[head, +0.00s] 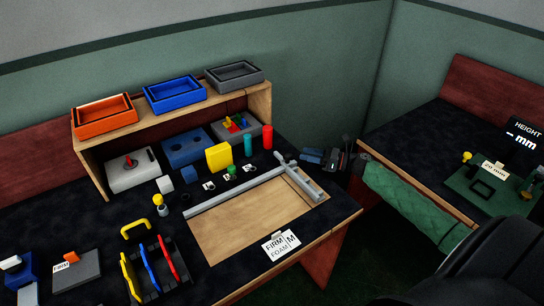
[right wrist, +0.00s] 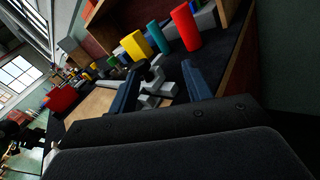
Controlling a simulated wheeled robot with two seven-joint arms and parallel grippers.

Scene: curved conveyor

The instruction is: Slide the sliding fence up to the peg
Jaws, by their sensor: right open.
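A wooden board (head: 225,228) lies on the dark table, with a long grey bar (head: 235,194) along its back edge. A shorter grey fence piece (head: 305,182) crosses the board's right end, with a grey knob at its far end. I cannot tell which small part is the peg. My right gripper (head: 320,159) is just right of the knob end, apart from it in the head view. In the right wrist view the blue fingers (right wrist: 160,84) are spread, with grey fence parts (right wrist: 150,98) and a dark knob showing between and beyond them. My left gripper is not in view.
Red (head: 268,137) and teal (head: 248,146) cylinders and a yellow block (head: 219,157) stand behind the board. A wooden shelf (head: 175,120) carries three trays. The board's middle is clear.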

